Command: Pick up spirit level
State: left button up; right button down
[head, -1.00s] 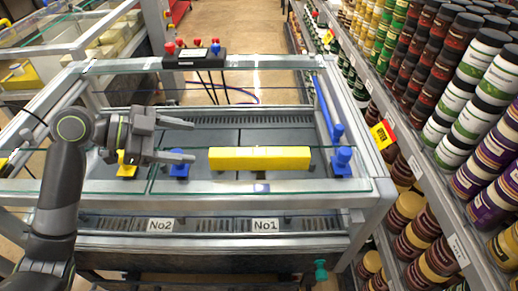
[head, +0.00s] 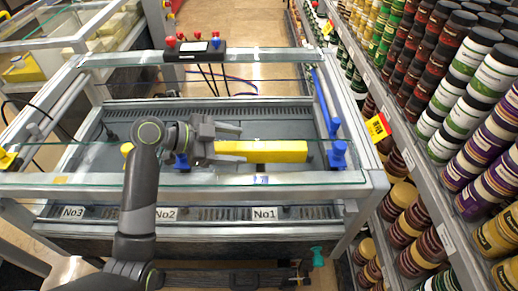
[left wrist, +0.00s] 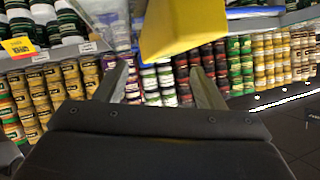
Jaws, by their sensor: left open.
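The spirit level is a long yellow bar (head: 275,152) lying left to right in the machine's bay, above the label No1. In the left wrist view, the yellow bar (left wrist: 182,28) fills the top middle, above the two spread fingers (left wrist: 162,85). No grip on it shows. My right gripper is not in view.
A blue rod (head: 325,105) and a blue fitting (head: 338,155) stand right of the bar. Glass strips and a metal frame (head: 370,180) surround the bay. A box with red and blue knobs (head: 193,50) is at the back. Shelves of jars (head: 450,110) line the right.

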aim_at(253, 148)
pick_arm(q)
jog(key=shift+w+d+p, duration=0.1)
jog(key=shift+d+p, duration=0.25)
jog(key=shift+d, duration=0.05)
jog(key=p+x, duration=0.1)
jog(key=x, duration=0.2)
jog(key=shift+d+f+p, duration=0.1)
jog(key=shift+f+p, duration=0.1)
jog(key=shift+p, duration=0.15)
jog(key=shift+w+d+f, duration=0.15)
jog(key=shift+d+f, duration=0.15)
jog(key=shift+d, duration=0.05)
jog(key=shift+a, duration=0.1)
jog(key=shift+c, duration=1.1)
jog(key=c, duration=0.9)
jog(key=shift+c, duration=0.6)
